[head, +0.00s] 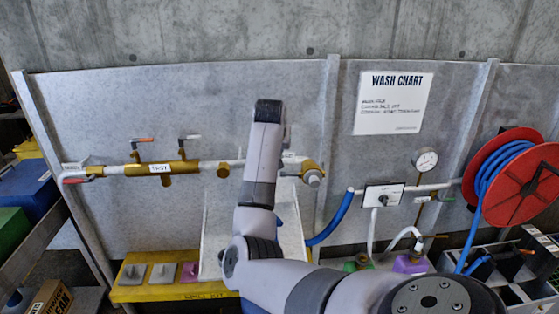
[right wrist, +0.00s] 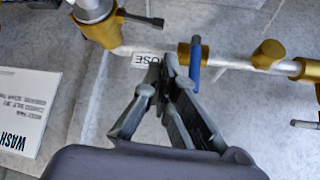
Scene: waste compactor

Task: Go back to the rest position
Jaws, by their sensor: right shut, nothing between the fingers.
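My right arm rises through the middle of the head view, in front of the grey wall panel, and its gripper is hidden there behind the wrist. In the right wrist view my right gripper (right wrist: 167,66) is shut and empty, its two fingers together at the tips. Its tips show beside a blue lever (right wrist: 195,58) on the white pipe and a partly covered white label (right wrist: 142,60). Whether the fingers touch the wall or pipe cannot be told. My left gripper is in neither view.
A white pipe with a brass valve body (head: 165,181) and small levers runs along the panel. A red hose reel (head: 520,190), a gauge (head: 427,160) and a dispenser box (head: 383,195) are to the right. A yellow stand (head: 150,294) is below left.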

